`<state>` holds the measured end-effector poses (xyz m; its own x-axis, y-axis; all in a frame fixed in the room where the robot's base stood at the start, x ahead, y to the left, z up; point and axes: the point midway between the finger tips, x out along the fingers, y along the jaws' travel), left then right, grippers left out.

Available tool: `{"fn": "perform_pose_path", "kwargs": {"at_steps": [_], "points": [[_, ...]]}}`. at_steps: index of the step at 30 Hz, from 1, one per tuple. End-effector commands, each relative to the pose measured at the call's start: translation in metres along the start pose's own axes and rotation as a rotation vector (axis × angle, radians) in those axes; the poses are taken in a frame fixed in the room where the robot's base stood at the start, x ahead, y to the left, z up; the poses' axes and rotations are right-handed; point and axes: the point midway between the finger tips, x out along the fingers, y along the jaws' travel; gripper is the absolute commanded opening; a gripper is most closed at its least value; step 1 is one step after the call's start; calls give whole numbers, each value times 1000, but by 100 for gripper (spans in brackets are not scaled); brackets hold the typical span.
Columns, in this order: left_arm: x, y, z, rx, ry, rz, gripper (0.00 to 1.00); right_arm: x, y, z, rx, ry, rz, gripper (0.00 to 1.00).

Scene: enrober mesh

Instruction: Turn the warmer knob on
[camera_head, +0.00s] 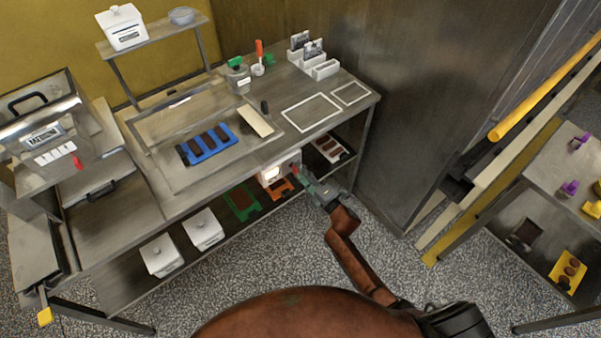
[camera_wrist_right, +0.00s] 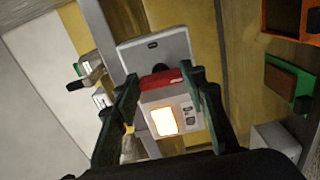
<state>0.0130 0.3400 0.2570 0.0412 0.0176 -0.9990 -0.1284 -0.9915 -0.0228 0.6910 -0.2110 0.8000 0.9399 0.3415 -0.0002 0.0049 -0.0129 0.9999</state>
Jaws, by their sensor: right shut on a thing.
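The warmer (camera_head: 271,176) is a small pale box with a glowing orange-white window, under the front edge of the steel table. Its red knob (camera_head: 295,169) is on the right side. In the wrist view, the warmer's pale face (camera_wrist_right: 183,97) and lit window are close, and the red knob (camera_wrist_right: 162,82) lies across the space between the dark green fingers. My right gripper (camera_head: 304,177) reaches in from the lower right and is shut on the red knob. The fingers partly hide the knob's ends. My left gripper is not in view.
The steel table (camera_head: 190,205) carries a blue tray (camera_head: 226,151) of chocolate bars. White lidded tubs (camera_head: 161,257) and a green tray (camera_head: 241,203) are on the shelf below. A metal cabinet wall (camera_head: 425,110) stands right of my arm. The speckled floor in front is clear.

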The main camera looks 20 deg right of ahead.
Motion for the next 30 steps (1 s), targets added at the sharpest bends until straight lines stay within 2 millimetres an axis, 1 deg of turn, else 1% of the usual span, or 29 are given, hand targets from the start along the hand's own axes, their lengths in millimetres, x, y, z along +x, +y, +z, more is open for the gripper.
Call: {"fn": "perform_pose_path", "kwargs": {"at_steps": [8,9,15,16,25,28,30], "points": [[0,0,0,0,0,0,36,0,-1,0,4,-1,-2,15],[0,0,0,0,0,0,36,0,-1,0,4,-1,-2,41],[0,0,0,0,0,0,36,0,-1,0,3,0,-1,55],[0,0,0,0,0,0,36,0,-1,0,2,0,-1,56],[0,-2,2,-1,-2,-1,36,-2,-1,0,1,0,-1,56],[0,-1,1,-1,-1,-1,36,-12,-1,1,1,-1,-2,56],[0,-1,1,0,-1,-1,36,-23,-2,1,1,-1,-2,56]]}}
